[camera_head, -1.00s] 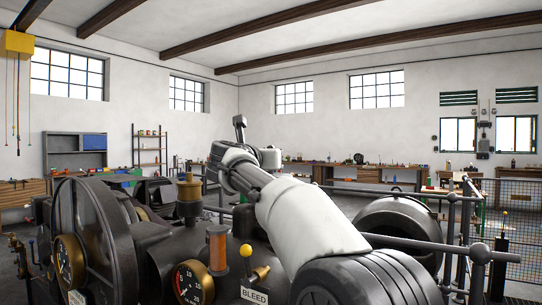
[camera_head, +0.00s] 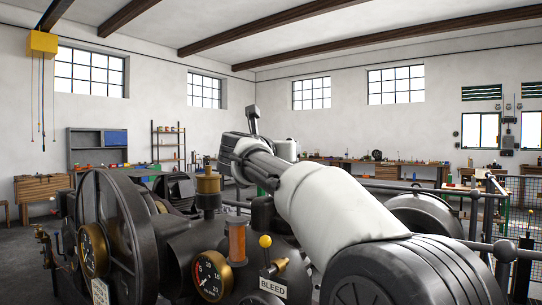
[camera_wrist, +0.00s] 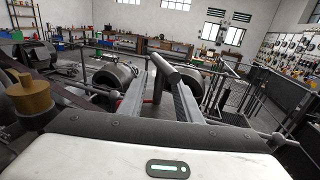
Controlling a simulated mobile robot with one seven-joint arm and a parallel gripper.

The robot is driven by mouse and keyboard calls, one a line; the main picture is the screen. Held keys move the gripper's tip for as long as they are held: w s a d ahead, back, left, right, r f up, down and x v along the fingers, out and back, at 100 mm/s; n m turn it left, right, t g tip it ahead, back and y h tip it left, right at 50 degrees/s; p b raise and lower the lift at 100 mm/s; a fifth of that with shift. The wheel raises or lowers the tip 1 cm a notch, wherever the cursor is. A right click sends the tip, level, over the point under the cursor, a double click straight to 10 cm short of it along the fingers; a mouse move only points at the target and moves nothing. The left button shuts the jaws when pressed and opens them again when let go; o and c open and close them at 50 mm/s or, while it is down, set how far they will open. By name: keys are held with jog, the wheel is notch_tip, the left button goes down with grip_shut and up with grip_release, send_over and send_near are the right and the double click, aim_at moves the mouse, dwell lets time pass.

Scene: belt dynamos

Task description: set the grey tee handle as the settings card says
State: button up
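The grey tee handle (camera_wrist: 166,68) stands ahead of my gripper in the wrist view. Its thick crossbar slants from upper left to lower right on a thin dark stem. My gripper (camera_wrist: 158,96) is open, with one grey finger on each side of the stem and gaps showing. In the head view, my gripper (camera_head: 246,150) is at the end of the outstretched arm; a dark upright piece with a short top bar, apparently the tee handle (camera_head: 252,112), rises above it. No settings card is readable.
A dark machine carries a gauge (camera_head: 212,275), a brass cup (camera_head: 208,184), a yellow-knobbed lever (camera_head: 265,242) and a BLEED plate (camera_head: 272,288). A partly cut-off pale plate (camera_head: 100,292) is at lower left. Railings (camera_wrist: 225,85) and rounded drums (camera_wrist: 115,75) lie beyond my gripper.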

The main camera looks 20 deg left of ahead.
jog(key=s+a, duration=0.1)
jog(key=s, duration=1.3)
jog(key=shift+s+b, duration=0.15)
jog(key=shift+b, duration=0.3)
jog(key=shift+a, duration=0.1)
